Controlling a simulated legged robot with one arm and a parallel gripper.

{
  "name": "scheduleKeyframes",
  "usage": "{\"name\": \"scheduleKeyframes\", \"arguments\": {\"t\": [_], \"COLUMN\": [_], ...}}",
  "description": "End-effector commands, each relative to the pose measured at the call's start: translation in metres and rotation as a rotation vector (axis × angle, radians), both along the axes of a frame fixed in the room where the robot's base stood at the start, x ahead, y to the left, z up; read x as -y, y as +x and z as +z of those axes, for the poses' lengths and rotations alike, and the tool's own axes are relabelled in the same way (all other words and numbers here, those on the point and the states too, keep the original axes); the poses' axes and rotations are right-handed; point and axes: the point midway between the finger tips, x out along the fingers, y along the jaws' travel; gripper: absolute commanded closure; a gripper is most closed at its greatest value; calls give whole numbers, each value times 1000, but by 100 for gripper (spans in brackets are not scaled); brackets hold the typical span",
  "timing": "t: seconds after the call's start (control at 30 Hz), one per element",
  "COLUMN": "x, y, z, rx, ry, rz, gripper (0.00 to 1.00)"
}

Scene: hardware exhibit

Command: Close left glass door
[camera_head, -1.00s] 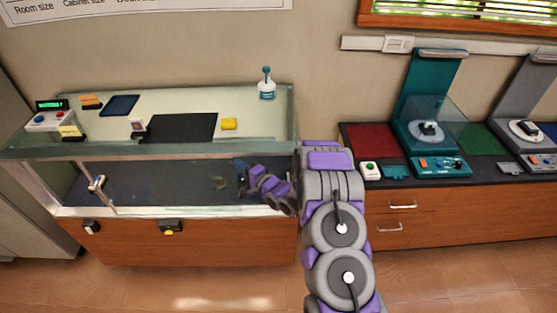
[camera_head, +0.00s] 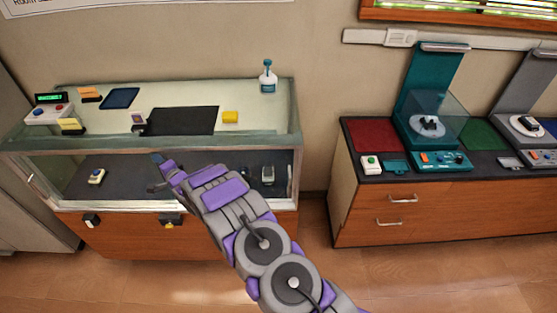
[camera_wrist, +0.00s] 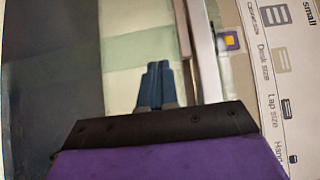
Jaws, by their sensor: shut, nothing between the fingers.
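The glass display case (camera_head: 150,207) stands at the left with a glass top and an orange-brown wooden base. Its front is glazed, but clear glass makes it hard to tell where the left door panel stands. A short pale bar (camera_head: 38,184) shows at the case's left front. My gripper (camera_head: 156,172) is at the front middle of the case, just below the top edge, pointing left. Its dark blue fingers (camera_wrist: 157,84) are shut and empty in the wrist view, over a pale greenish glassy area beside a metal rail (camera_wrist: 205,60). I cannot tell whether they touch glass.
A pump bottle (camera_head: 267,77) and a black mat (camera_head: 182,121) are on top. A wooden cabinet (camera_head: 400,210) stands right, with floor (camera_head: 315,240) between.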

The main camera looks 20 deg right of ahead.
Motion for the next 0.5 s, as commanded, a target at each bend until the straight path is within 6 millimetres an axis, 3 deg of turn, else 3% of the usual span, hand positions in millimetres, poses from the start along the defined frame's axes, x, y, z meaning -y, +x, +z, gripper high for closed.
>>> {"name": "scheduleKeyframes", "arguments": {"t": [0.2,0.5], "x": [-20,-28], "y": [7,10], "z": [0,-1], "rx": [2,0], "ry": [1,-1], "rz": [0,0], "gripper": [100,100]}}
